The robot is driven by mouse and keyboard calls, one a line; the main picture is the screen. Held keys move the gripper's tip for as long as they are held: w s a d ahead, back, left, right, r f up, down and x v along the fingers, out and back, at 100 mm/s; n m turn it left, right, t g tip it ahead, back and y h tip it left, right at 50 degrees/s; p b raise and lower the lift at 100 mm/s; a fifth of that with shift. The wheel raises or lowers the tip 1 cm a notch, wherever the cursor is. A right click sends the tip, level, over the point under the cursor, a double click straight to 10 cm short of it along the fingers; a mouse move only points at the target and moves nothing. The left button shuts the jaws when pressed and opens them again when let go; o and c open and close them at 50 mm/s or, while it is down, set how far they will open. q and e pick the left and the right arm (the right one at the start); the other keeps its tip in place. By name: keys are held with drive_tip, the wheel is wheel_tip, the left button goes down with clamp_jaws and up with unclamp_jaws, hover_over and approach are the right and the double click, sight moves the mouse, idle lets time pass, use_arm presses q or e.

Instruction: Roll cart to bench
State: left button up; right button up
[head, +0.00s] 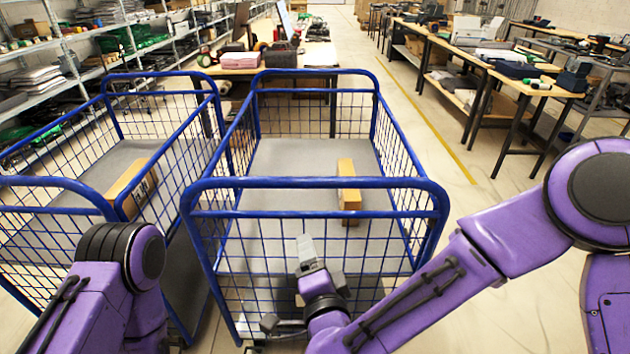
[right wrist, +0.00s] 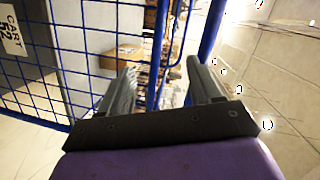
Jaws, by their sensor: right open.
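A blue wire cart (head: 315,184) with a grey deck stands directly in front of me, with a cardboard box (head: 348,190) in it. A second blue wire cart (head: 60,183) stands close on its left, with another cardboard box (head: 130,190). My right gripper (head: 305,243) is in front of the middle cart's near side, below its top rail. In the right wrist view its jaws (right wrist: 162,85) are apart, with blue cart bars visible beyond and between them; contact is not clear. My left arm shows at the lower left, but its gripper is out of view.
A bench (head: 320,54) with items on it stands beyond the middle cart. Long dark-framed benches (head: 470,60) line the right side. Stocked shelves (head: 60,70) line the left. A yellow floor line (head: 425,115) runs along open floor right of the cart.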

sight(314, 185)
wheel_tip(314, 185, up, 7)
drive_tip(key=m+t+h, duration=0.2)
drive_tip(key=m+h, duration=0.1)
drive_tip(key=m, duration=0.3)
drive_tip(key=w, duration=1.3)
drive_tip(key=shift+w+d+p, duration=0.25)
drive_tip(key=shift+w+p, duration=0.05)
drive_tip(key=shift+w, duration=0.1)
drive_tip(key=c, duration=1.2)
